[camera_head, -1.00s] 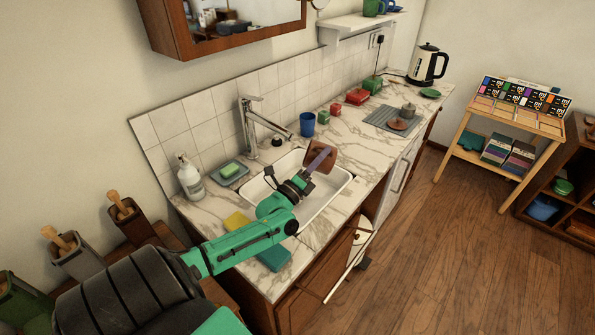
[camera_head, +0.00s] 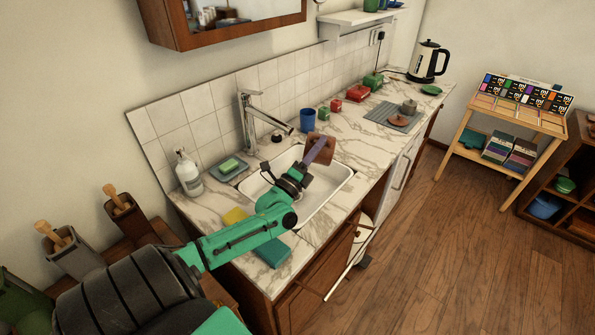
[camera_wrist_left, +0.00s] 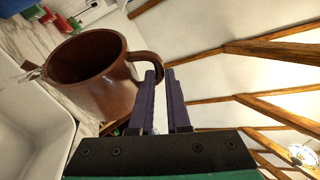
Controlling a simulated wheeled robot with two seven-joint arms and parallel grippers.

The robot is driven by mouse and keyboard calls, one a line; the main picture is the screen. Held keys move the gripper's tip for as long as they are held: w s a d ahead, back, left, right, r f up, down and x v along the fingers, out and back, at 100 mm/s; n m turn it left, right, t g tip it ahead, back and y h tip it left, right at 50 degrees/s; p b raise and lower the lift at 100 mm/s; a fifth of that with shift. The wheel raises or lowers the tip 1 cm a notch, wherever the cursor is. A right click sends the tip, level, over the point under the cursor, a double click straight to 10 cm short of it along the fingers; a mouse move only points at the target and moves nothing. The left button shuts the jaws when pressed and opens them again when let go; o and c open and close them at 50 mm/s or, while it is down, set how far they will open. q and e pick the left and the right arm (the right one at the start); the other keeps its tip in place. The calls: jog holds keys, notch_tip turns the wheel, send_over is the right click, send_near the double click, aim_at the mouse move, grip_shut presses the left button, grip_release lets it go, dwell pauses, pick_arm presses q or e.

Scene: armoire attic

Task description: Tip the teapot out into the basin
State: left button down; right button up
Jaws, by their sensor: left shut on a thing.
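The brown teapot (camera_head: 313,155) is held over the white basin (camera_head: 338,190), near its back right part. My left gripper (camera_head: 322,150) is shut on its handle; the wrist view shows the purple fingers (camera_wrist_left: 163,100) at the curved handle. In the wrist view the teapot (camera_wrist_left: 105,98) has its lidless mouth in sight and is tilted, with the basin (camera_wrist_left: 30,125) beyond it at the left. No liquid can be made out. My right gripper is not in view.
A tall faucet (camera_head: 248,125) stands behind the basin. A blue cup (camera_head: 307,120) is close behind the teapot. A brown lid (camera_head: 397,121) lies on a grey mat to the right. A yellow sponge (camera_head: 234,216) and a teal cloth (camera_head: 272,252) lie at the front left.

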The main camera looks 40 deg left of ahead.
pick_arm(q)
jog(key=shift+s+a+r+n+t+y+p, duration=0.2)
jog(key=shift+a+r+n+y+p, duration=0.1)
jog(key=shift+r+n+y, duration=0.25)
jog(key=shift+s+a+r+n+t+y+p, duration=0.2)
jog(key=shift+a+r+n+y+p, duration=0.15)
jog(key=shift+r+n, duration=0.35)
jog(key=shift+s+a+r+n+t+y+p, duration=0.1)
jog(key=shift+a+r+n+t+y+p, duration=0.15)
jog(key=shift+r+n+y, duration=0.35)
